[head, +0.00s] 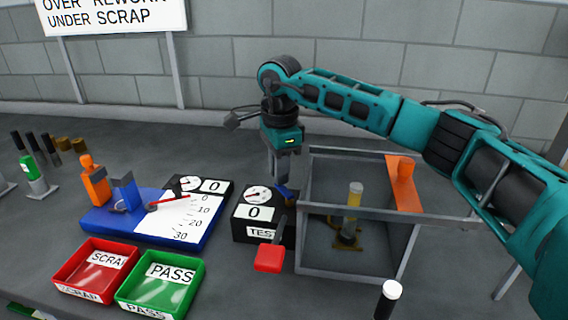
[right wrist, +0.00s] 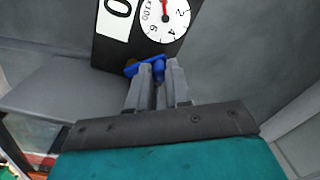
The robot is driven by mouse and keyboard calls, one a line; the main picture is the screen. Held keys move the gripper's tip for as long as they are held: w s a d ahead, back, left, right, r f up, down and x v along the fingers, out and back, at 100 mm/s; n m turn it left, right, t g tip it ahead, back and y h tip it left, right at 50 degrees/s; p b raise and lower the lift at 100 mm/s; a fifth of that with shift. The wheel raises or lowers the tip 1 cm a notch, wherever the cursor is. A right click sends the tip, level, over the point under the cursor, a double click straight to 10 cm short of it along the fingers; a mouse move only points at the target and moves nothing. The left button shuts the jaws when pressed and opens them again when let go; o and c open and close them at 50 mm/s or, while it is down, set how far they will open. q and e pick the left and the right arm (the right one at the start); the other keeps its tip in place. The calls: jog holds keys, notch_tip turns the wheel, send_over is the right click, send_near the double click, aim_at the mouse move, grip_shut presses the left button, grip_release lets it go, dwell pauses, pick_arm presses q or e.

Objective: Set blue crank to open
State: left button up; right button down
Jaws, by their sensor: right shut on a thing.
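The blue crank (head: 288,190) is on the right side of the black test box (head: 240,226), which has a dial and a counter reading 0. It also shows in the right wrist view (right wrist: 158,72), at the lower edge of the dial face. My right gripper (head: 281,180) reaches down from above the box. Its fingers are shut on the blue crank, and they partly hide it in the head view. In the right wrist view the finger tips (right wrist: 159,84) meet the blue part. My left gripper is not in view.
A metal frame (head: 350,273) with an orange panel (head: 405,187) stands just right of the box, holding a yellow-topped cylinder (head: 354,200). Red (head: 65,272) and green (head: 152,297) trays and a blue gauge base (head: 100,218) lie left.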

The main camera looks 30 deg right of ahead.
jog(key=n, duration=0.1)
jog(key=a+n, duration=0.1)
jog(key=n, duration=0.3)
jog(key=shift+s+a, duration=0.3)
jog(key=shift+a, duration=0.1)
jog(key=shift+n, duration=0.3)
jog(key=c, duration=1.1)
grip_release()
jog(key=shift+o, duration=0.2)
jog(key=shift+r, duration=0.15)
notch_tip(320, 180, up, 13)
jog(key=shift+s, duration=0.3)
jog(key=shift+d+f, duration=0.1)
jog(key=shift+f, duration=0.1)
